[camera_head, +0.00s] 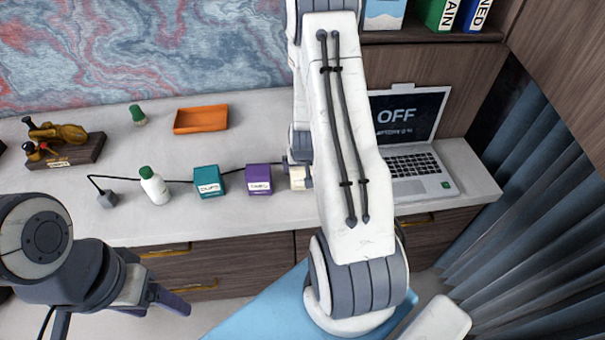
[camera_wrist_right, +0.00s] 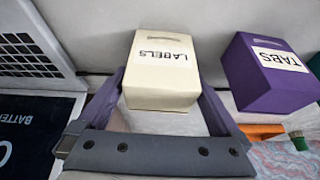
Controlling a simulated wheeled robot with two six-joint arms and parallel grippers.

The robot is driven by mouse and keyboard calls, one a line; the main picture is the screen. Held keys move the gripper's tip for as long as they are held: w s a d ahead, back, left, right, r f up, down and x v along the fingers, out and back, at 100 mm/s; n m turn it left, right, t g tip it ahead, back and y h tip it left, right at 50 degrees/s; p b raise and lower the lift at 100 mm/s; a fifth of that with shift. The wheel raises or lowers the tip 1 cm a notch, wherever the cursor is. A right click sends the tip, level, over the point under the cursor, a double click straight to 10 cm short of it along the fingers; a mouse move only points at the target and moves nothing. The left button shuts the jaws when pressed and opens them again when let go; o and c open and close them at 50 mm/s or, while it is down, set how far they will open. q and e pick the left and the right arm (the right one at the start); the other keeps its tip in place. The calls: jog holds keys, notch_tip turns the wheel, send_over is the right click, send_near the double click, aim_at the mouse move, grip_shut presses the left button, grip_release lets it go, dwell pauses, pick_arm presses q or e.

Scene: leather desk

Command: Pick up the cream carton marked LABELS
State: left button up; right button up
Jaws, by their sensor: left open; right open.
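The cream carton marked LABELS (camera_wrist_right: 163,85) stands on the desk, and its printed face shows in the right wrist view. In the head view only a sliver of the carton (camera_head: 298,178) shows beside my right arm. My right gripper (camera_wrist_right: 162,78) is open, with one finger on each side of the carton. I cannot tell whether either finger touches it. In the head view my right arm hides most of this gripper. My left gripper (camera_head: 168,300) is open and empty, low in front of the desk at the left.
A purple TABS carton (camera_head: 258,179) stands close left of the cream one, then a teal carton (camera_head: 207,181) and a white bottle (camera_head: 154,186). An open laptop (camera_head: 415,165) is close on the right. An orange tray (camera_head: 201,119) lies behind. A cable runs along the desk.

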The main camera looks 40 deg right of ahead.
jog(key=shift+x, duration=1.5)
jog(key=shift+a, duration=0.1)
jog(key=c, duration=1.2)
jog(key=shift+r, duration=0.1)
